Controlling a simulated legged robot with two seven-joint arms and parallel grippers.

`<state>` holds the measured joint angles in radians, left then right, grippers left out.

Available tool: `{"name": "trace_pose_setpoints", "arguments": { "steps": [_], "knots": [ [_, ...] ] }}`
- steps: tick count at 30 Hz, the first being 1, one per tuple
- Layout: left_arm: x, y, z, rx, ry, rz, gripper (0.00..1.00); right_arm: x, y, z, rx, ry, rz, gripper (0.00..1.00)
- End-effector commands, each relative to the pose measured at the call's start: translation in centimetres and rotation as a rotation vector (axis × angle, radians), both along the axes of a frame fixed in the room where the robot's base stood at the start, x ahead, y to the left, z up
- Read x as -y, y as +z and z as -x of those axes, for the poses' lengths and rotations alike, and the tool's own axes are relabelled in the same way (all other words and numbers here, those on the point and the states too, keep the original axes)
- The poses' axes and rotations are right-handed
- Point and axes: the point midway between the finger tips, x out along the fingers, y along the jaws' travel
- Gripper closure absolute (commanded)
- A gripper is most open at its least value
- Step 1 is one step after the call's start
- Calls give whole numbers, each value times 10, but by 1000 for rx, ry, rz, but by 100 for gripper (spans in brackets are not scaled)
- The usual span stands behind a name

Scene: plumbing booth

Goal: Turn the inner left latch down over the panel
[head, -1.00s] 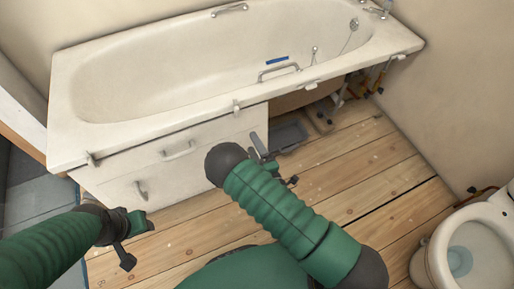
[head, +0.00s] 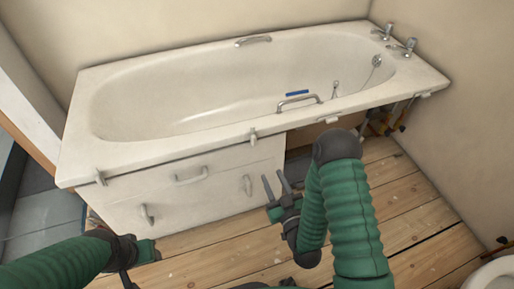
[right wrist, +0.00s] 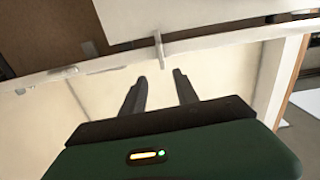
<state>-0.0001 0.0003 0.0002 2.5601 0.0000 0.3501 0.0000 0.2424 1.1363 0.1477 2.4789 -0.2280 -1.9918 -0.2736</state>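The inner left latch (head: 253,136) is a small pale tab on the bath's front rim, above the right end of the white panel (head: 215,203). It stands upright across the rim edge. In the right wrist view the latch (right wrist: 158,50) crosses the line between rim and panel edge (right wrist: 200,20). My right gripper (head: 276,183) is open and empty, below and right of the latch, in front of the panel's right end. Its fingers (right wrist: 160,90) point towards the latch without touching it. My left gripper (head: 145,252) is low at the left; its fingers are unclear.
The outer left latch (head: 100,177) hangs at the panel's left end. Two more latches (head: 331,120) sit along the rim to the right, over an open gap with pipes. Handles (head: 191,174) stick out from the panel. A toilet (head: 492,274) stands at lower right.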

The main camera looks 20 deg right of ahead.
Motion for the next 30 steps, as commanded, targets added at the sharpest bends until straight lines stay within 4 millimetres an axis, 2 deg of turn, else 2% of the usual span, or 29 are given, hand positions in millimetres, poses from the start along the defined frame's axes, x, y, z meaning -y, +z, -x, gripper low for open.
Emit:
{"name": "trace_pose_setpoints", "arguments": {
  "steps": [5,18,21,25,30],
  "knots": [
    [0,-5,0,1,0,0,55,-1,5,-17,16,5,-48,64],
    [0,-40,0,0,0,0,55,-4,1,-127,15,3,-42,64],
    [0,-46,0,0,0,0,55,-5,2,-148,14,2,-41,64],
    [0,-50,0,0,0,0,55,-5,3,-164,12,2,-40,64],
    [0,-50,0,0,0,0,55,-6,5,-169,10,3,-41,64]
  ]
}}
